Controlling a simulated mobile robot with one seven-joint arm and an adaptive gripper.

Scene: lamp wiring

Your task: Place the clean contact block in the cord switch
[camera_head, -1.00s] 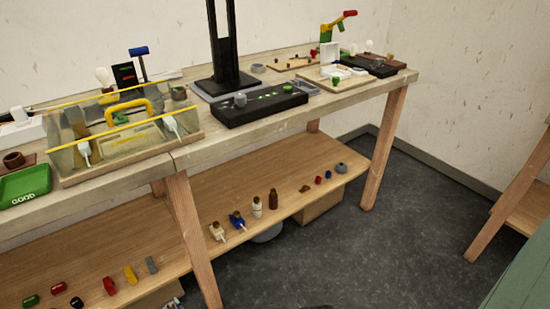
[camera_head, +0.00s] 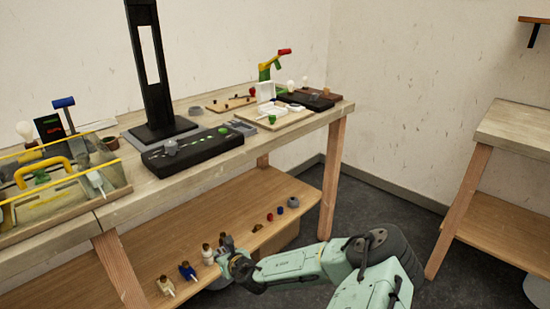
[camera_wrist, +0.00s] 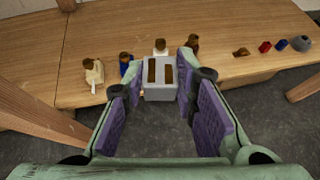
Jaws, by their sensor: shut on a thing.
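My gripper (camera_wrist: 160,85) is shut on a grey block (camera_wrist: 158,92) with two brown strips in its top, which looks like a contact block. Its fingers have purple pads on both sides of the block. In the head view my gripper (camera_head: 232,258) is low, by the front edge of the lower shelf, and the block cannot be made out there. A white case with a raised lid (camera_head: 266,93) stands on a light wooden board at the right of the bench top; it may be the cord switch, but its inside is too small to tell.
Red and blue pieces lie farther right. A black panel (camera_head: 195,150) and a tall black stand (camera_head: 150,70) occupy the bench top. Wooden legs (camera_head: 334,180) support the bench.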

